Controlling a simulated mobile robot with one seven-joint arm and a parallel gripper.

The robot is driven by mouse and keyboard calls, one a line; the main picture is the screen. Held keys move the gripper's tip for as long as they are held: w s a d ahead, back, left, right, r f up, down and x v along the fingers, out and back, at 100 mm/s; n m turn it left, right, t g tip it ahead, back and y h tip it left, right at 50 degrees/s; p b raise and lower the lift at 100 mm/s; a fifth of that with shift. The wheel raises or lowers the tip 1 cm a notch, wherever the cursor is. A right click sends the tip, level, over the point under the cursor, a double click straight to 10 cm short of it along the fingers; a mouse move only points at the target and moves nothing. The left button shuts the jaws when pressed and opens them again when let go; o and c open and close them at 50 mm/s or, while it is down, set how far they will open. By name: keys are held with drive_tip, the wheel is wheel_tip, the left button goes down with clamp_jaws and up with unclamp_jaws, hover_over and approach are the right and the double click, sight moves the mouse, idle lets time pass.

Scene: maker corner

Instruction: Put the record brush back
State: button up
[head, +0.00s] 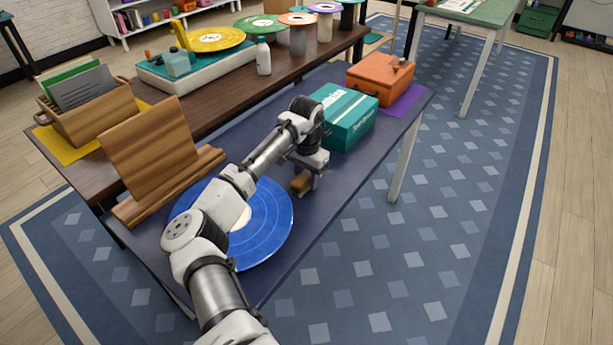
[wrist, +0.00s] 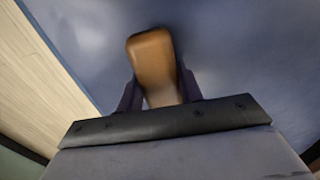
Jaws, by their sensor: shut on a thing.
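The record brush (wrist: 153,62) is a small brown wooden block. It sits between the two fingers of my gripper (wrist: 160,95) in the wrist view, and the jaws are shut on it. In the head view the brush (head: 300,183) shows below my gripper (head: 312,178), over the front edge area of the dark blue table (head: 335,188). I cannot tell whether the brush touches the tabletop. My arm hides part of the table behind it.
A blue record (head: 268,222) lies left of my gripper, partly under my arm. A teal box (head: 345,118) and an orange case (head: 380,78) stand to the right. A wooden stand (head: 150,150) is at the left. The blue rug floor in front is clear.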

sight(307, 174)
drive_tip(key=o, duration=1)
drive_tip(key=shift+f, duration=0.1)
drive_tip(key=shift+c, duration=0.2)
wheel_tip(307, 174, up, 12)
drive_tip(key=b, duration=0.1)
